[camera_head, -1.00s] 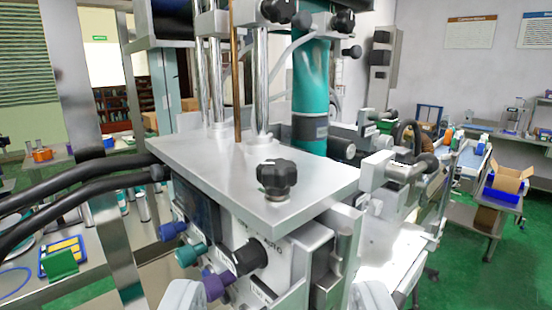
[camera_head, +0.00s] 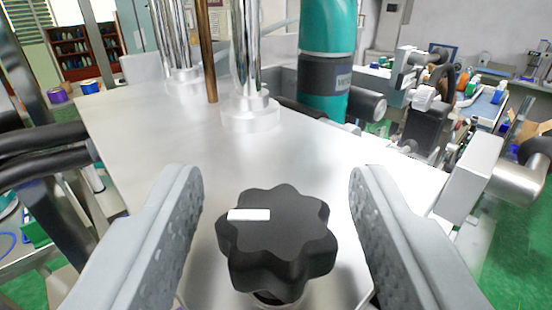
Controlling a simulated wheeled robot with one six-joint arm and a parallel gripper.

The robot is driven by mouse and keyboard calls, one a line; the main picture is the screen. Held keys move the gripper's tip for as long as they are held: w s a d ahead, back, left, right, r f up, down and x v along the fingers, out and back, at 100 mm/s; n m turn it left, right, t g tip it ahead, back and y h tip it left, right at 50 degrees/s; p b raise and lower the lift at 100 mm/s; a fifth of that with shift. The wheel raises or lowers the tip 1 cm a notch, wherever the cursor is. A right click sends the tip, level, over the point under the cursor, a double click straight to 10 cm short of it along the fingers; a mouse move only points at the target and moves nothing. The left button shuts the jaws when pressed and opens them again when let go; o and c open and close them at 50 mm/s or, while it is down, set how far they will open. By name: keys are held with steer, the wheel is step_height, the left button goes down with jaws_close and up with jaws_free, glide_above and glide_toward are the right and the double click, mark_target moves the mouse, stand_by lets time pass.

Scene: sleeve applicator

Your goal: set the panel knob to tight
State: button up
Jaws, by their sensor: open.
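The black lobed knob (camera_head: 278,245) stands on the silver top plate (camera_head: 130,120) of the machine, at the lower middle of the view. A short white mark (camera_head: 249,214) on its top lies toward the left side. My gripper (camera_head: 275,190) is open, with one grey finger to the left of the knob and one to the right. Gaps show between the knob and both fingers. The panel face below the plate and any setting labels are out of view.
Chrome posts (camera_head: 247,60), a thin copper rod (camera_head: 207,55) and a teal cylinder (camera_head: 326,55) rise behind the knob. Black hoses (camera_head: 40,150) run at the left. A metal bracket with a roller (camera_head: 480,175) stands at the right. The plate around the knob is bare.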

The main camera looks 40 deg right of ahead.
steer(key=shift+w+d, duration=0.1)
steer(key=shift+d, duration=0.05)
steer(key=c, duration=0.9)
steer(key=shift+c, duration=0.2)
steer(key=shift+w+m+g+h, duration=0.1)
steer(key=shift+m+g+h, duration=1.45)
steer(key=shift+g, duration=0.25)
steer(key=m+g+h, duration=0.2)
steer(key=m+g, duration=0.1)
steer(key=g, duration=0.1)
steer(key=shift+m+g+h, duration=0.55)
steer(key=shift+m+g, duration=1)
steer(key=shift+g, duration=1.25)
